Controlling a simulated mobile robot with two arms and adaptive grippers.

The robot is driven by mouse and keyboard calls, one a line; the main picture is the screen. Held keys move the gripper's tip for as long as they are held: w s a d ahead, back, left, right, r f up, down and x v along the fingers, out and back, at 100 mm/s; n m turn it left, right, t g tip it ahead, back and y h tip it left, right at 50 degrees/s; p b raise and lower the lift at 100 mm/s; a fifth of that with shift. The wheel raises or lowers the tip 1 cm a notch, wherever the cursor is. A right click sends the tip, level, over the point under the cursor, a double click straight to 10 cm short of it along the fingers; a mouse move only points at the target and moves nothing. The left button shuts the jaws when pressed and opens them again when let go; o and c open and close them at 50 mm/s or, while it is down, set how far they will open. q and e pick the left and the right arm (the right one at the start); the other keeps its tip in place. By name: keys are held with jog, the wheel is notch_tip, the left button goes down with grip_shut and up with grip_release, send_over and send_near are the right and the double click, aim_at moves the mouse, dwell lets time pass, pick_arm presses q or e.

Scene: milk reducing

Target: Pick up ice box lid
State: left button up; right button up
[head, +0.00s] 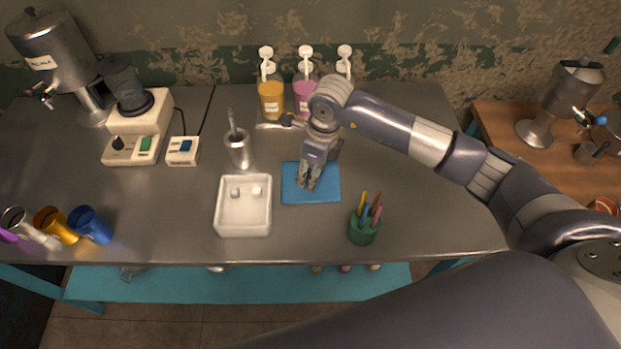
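A white ice box (243,231) stands uncovered on the grey counter, with two small white cubes (246,192) inside. A flat blue rectangular piece (328,190) lies just right of the box. I cannot tell whether it is the lid or a mat, and no other lid is clear in view. My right gripper (307,186) points down over the middle of the blue piece. Its fingertips are close together, and I cannot tell whether they touch the piece or hold anything. The gripper hides part of the blue piece. My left gripper is not in view.
A metal cup (238,152) with a utensil stands behind the box. A green pot of coloured sticks (364,228) stands right of the blue piece. Orange (271,100) and pink (303,92) dispensers are at the back. Several metal cups (92,225) lie at left.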

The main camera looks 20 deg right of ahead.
grip_shut()
